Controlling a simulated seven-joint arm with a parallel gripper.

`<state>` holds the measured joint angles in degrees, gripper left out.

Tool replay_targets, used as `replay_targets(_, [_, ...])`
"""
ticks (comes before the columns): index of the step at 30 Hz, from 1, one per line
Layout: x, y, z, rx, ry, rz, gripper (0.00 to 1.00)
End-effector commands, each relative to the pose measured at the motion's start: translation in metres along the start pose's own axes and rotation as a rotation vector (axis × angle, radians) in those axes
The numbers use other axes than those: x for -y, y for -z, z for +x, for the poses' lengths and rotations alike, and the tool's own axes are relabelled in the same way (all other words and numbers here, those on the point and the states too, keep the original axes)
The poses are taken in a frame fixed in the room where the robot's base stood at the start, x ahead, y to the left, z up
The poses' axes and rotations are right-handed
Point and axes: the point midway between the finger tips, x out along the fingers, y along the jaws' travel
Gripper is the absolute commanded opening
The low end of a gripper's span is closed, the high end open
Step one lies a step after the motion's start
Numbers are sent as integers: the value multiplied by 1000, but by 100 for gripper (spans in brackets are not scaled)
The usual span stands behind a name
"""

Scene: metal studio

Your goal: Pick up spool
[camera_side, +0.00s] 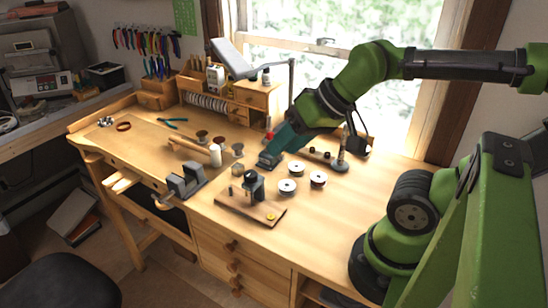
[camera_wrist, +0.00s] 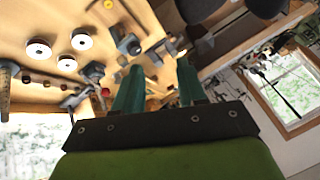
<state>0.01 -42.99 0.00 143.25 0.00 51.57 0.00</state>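Three white spools with dark centre holes stand on the workbench in the side view: a front one (camera_side: 287,187), a right one (camera_side: 318,178) and a back one (camera_side: 298,170). They also show at the upper left of the wrist view, as a left spool (camera_wrist: 39,49), an upper spool (camera_wrist: 82,40) and a lower spool (camera_wrist: 67,63). My gripper (camera_side: 266,160) is above the bench, just left of the white spools. In the wrist view its teal fingers (camera_wrist: 160,82) are apart, with no object held between them.
A small dark device on a wooden board (camera_side: 233,208) stands in front of my gripper, with a grey vise (camera_side: 183,184) to its left. The bench's right front (camera_side: 335,215) is clear.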

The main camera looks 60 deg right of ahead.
Motion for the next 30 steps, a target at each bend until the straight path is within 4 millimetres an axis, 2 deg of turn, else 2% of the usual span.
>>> replay_targets(1, [0,0,0,0,0,0,49])
replay_targets(7, [0,0,0,0,0,0,80])
replay_targets(15, [0,0,0,0,-1,2,80])
replay_targets(19, [-10,3,11,35,-37,37,80])
replay_targets(24, [-40,28,37,148,-147,36,80])
replay_targets(30, [-98,62,71,386,-238,-240,80])
